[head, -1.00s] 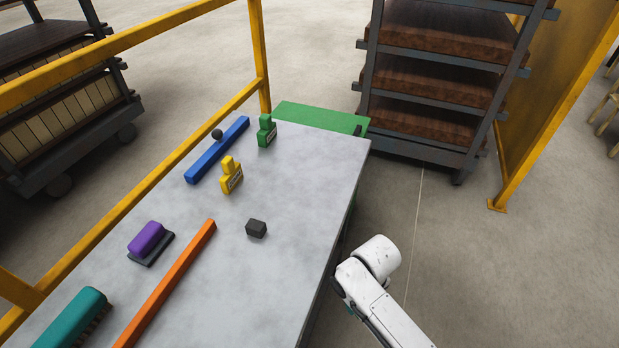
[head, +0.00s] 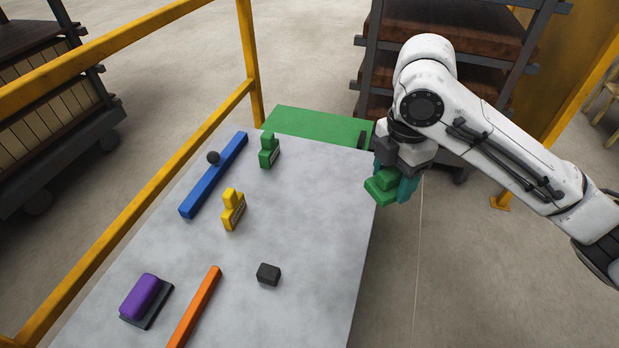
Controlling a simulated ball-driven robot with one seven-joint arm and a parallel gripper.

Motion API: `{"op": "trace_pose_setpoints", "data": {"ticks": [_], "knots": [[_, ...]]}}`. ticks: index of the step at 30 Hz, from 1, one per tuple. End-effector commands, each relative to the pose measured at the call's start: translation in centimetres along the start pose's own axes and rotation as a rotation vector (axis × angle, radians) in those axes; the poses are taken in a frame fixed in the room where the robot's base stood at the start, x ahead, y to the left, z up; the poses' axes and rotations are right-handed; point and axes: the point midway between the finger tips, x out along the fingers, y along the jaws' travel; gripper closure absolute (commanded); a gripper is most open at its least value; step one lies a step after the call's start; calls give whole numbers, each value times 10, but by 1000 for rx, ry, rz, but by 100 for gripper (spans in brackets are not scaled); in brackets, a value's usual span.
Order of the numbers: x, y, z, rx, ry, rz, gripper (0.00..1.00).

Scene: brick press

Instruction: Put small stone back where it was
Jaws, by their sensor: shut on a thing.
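My gripper (head: 396,184) is at the right edge of the grey table, a little above and outside it. Its teal fingers are shut on a green stepped block (head: 381,188), partly hidden by the fingers. No thing is plainly marked as the small stone. A small dark grey block (head: 268,274) sits alone on the table, nearer to me and left of my gripper.
On the grey table (head: 320,220) stand a green stamp (head: 268,152), a yellow stamp (head: 232,210), an orange bar (head: 195,308) and a purple-topped block (head: 142,297). A green panel (head: 315,126) adjoins the far edge. A yellow rail (head: 150,195) runs along the left. A rack (head: 450,55) stands behind my arm.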

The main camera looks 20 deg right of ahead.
Motion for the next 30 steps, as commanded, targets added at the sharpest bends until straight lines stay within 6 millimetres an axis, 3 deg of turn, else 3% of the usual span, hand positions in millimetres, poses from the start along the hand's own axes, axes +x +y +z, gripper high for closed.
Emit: {"op": "trace_pose_setpoints", "data": {"ticks": [5,15,21,30], "knots": [[5,13,-7,-11,3,-1,72],[40,79,-40,-7,4,-1,72],[70,106,-51,-5,0,-2,72],[94,124,-60,-5,1,1,72]]}}
